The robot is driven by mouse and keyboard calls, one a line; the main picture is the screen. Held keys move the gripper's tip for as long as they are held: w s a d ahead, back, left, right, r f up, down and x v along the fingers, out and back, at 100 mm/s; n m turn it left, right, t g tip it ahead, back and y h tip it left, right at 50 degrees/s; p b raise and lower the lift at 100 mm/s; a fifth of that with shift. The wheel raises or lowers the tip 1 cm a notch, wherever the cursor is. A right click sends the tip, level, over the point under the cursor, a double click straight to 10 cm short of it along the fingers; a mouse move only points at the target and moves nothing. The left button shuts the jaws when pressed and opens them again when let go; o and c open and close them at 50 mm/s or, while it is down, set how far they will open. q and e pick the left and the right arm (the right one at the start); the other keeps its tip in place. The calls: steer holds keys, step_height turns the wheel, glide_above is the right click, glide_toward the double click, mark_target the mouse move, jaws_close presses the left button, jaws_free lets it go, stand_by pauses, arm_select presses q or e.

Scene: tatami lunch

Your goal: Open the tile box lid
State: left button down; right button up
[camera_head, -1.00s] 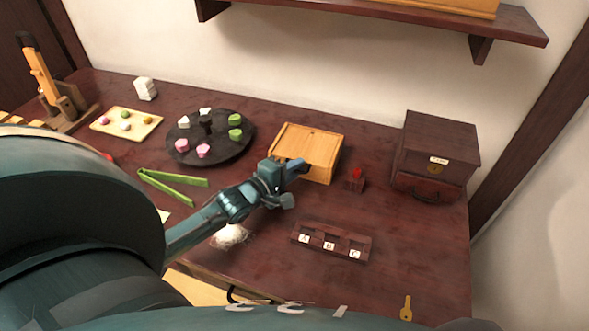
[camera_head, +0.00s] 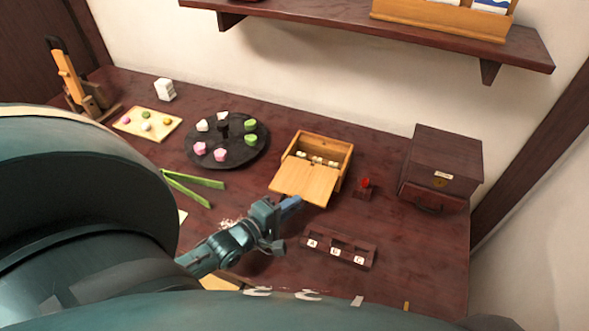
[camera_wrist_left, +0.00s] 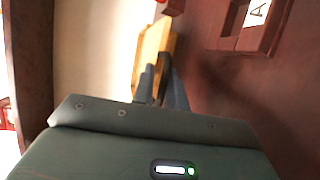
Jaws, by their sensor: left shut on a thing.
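The light wooden tile box (camera_head: 344,166) stands near the back middle of the table in the head view. Its lid (camera_head: 305,182) is slid out toward the front, so the back part of the box is open and pale tiles (camera_head: 318,160) show inside. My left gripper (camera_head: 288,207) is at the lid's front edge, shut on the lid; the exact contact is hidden. In the left wrist view the fingers (camera_wrist_left: 162,86) reach to the pale wooden lid (camera_wrist_left: 150,52). My right gripper is out of view.
A dark rack with lettered tiles (camera_head: 339,247) lies right of my gripper. A red-topped small block (camera_head: 364,188) is beside the box. A dark round tray (camera_head: 228,152) with sweets, green tongs (camera_head: 192,184) and a dark chest (camera_head: 440,165) stand around.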

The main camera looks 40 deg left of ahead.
arm_select(q)
steer(key=shift+s+f, duration=0.2)
steer(key=shift+f, duration=0.3)
steer(key=c, duration=1.6)
jaws_free()
steer(key=shift+o, duration=0.3)
steer(key=shift+w+r, duration=0.15)
steer(key=shift+r, duration=0.1)
steer(key=v, duration=1.3)
steer(key=shift+a, duration=0.15)
